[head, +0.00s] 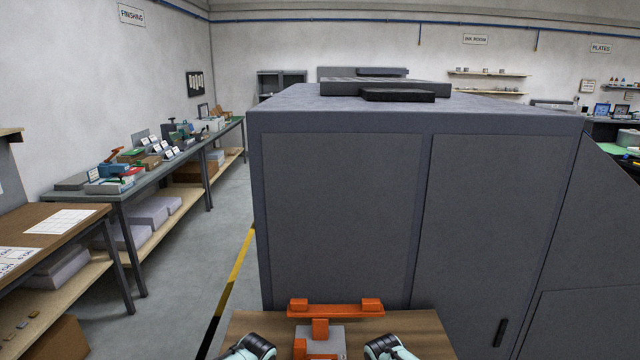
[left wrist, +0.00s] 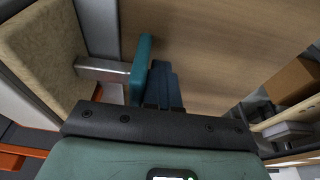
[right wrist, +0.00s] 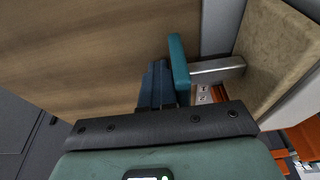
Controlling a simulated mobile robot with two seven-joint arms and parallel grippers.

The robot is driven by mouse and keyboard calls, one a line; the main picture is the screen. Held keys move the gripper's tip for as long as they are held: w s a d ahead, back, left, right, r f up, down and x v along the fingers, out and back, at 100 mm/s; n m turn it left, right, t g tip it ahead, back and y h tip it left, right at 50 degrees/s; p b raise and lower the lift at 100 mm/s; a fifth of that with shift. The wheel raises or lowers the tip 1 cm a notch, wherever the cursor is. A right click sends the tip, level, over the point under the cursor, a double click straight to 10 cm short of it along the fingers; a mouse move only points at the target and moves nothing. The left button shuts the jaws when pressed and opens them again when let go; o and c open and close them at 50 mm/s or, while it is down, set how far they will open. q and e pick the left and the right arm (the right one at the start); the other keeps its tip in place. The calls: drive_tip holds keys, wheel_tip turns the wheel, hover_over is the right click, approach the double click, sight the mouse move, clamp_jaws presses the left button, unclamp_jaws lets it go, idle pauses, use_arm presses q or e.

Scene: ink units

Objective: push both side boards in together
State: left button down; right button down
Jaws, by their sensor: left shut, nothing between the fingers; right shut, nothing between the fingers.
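In the left wrist view a tan speckled side board (left wrist: 45,50) has a metal rod (left wrist: 103,68) ending in a teal plate (left wrist: 142,68). My left gripper (left wrist: 165,85) is shut and empty, its blue fingers just outside that plate. In the right wrist view the other tan side board (right wrist: 275,55) has a like rod (right wrist: 217,70) and teal plate (right wrist: 178,65). My right gripper (right wrist: 156,85) is shut and empty, just outside it. I cannot tell whether either gripper touches its plate. In the head view, an orange and grey device (head: 320,335) stands between my wrists; the side boards are not clear there.
The device stands on a wooden top (head: 430,335). A large grey cabinet (head: 340,210) rises right behind it. A brown-topped table (head: 50,235) with papers and a long bench (head: 165,165) with tools stand at the left. Bare wood lies outside both plates.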

use_arm(q)
drive_tip(key=shift+r, duration=0.1)
drive_tip(key=shift+a+r, duration=0.3)
drive_tip(key=shift+a, duration=0.55)
drive_tip(key=shift+a+r, duration=0.35)
drive_tip(key=shift+a, duration=0.45)
drive_tip(key=shift+a+r, duration=0.3)
drive_tip(key=shift+a, duration=0.55)
use_arm(e)
drive_tip(key=shift+d+r, duration=0.35)
drive_tip(key=shift+d, duration=0.5)
drive_tip(key=shift+d+r, duration=0.3)
drive_tip(key=shift+d, duration=0.55)
drive_tip(key=shift+d+r, duration=0.35)
drive_tip(key=shift+d, duration=0.5)
use_arm(q)
drive_tip(key=shift+f, duration=0.1)
